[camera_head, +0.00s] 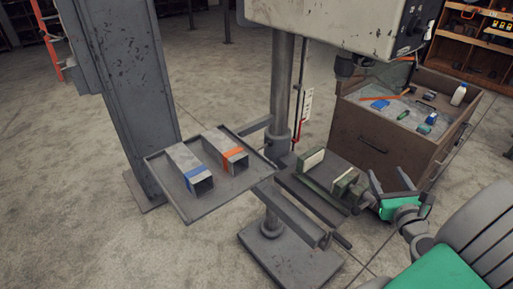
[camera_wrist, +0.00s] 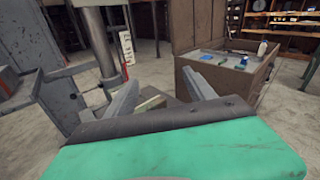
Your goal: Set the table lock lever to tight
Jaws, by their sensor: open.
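The drill press table (camera_head: 292,186) is a dark plate beside the grey column (camera_head: 282,85). A green vise (camera_head: 343,183) sits on it. A grey bar with a dark, handle-like end (camera_head: 341,241) runs along the table's front; I cannot tell whether this is the table lock lever, nor its setting. My gripper (camera_head: 386,175) is open and empty, just right of the vise, with its green body behind the fingers. In the wrist view my gripper's two fingers (camera_wrist: 165,84) are spread, with part of the table area between them. No lever shows clearly there.
A tray (camera_head: 196,213) with two square tubes, banded blue and orange, juts left. A brown cabinet (camera_head: 383,148) with small items on top stands behind right. A grey post (camera_head: 115,80) rises at left. The drill head (camera_head: 335,22) hangs above. Floor is clear at front left.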

